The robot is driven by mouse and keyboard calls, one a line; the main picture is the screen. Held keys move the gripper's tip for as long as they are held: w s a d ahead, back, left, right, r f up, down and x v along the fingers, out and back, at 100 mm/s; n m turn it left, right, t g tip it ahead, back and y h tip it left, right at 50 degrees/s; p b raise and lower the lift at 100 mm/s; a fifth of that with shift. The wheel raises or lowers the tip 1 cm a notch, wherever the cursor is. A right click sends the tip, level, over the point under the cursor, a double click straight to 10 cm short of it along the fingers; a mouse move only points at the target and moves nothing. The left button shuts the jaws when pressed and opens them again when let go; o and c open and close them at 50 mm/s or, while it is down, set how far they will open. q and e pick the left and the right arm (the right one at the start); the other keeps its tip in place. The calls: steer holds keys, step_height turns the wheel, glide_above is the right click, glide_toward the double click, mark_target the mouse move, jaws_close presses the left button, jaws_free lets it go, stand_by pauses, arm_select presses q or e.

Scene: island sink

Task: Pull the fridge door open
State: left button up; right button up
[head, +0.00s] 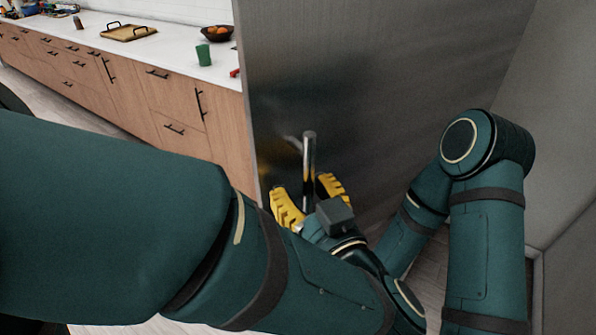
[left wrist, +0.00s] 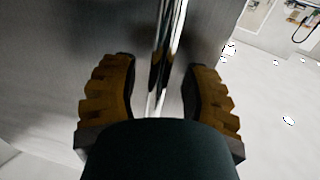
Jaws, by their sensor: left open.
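The fridge door (head: 375,75) is a brushed steel panel filling the middle of the head view. Its upright bar handle (head: 309,150) stands out from the panel low in that view. My left gripper (head: 302,186) has its yellow fingers open, one on each side of the handle. In the left wrist view, the handle (left wrist: 166,50) runs between the fingers of the left gripper (left wrist: 162,68), with gaps visible on both sides. The lower end of the handle is hidden behind the gripper. My right gripper is out of view.
A wooden counter (head: 180,95) with a white top runs along the left. It carries a tray (head: 128,32), a green cup (head: 203,54) and a fruit bowl (head: 217,33). A grey panel (head: 555,130) stands at the right.

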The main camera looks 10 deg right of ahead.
arm_select(q)
steer(key=v, duration=1.2)
